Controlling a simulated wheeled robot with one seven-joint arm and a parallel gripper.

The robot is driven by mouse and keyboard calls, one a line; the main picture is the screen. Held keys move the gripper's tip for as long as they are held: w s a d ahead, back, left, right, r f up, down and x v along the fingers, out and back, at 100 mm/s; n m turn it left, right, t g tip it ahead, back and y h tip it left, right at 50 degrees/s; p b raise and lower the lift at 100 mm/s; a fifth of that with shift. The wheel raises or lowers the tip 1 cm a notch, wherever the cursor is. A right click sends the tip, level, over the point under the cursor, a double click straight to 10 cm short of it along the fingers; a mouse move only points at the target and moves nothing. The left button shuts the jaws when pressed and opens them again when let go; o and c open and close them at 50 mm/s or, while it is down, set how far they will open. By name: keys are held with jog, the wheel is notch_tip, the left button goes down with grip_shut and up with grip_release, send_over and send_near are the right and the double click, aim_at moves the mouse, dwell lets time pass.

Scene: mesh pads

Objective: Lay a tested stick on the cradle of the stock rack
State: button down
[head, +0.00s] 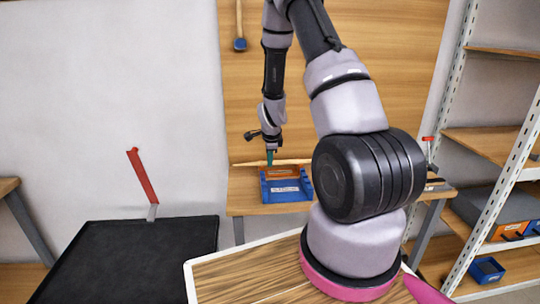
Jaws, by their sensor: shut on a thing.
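My gripper (271,145) hangs fingers down over the wooden bench at the back. It is shut on a small dark green piece (270,158), which looks like the stick and points downward. Its tip is close above or behind the back left of a blue holder (285,197) with a pale label on its front. An orange-brown part (282,172) shows in or behind the holder. I cannot tell whether the stick touches it, nor which part is the rack's cradle.
My arm blocks part of the bench (245,203). A black-topped table (130,255) stands at left, with a red-handled thing (142,175) upright at its back edge. Metal shelving (500,145) at right holds a grey crate (490,210) and small bins. A blue-headed hammer (240,43) hangs on the wooden panel.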

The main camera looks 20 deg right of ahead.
jog(key=shift+f, duration=2.45)
jog(key=c, duration=0.8)
grip_release()
jog(key=shift+o, duration=0.2)
jog(key=v, duration=1)
jog(key=shift+s+r, duration=0.15)
jog(key=shift+r, duration=0.2)
jog(key=shift+r, duration=0.1)
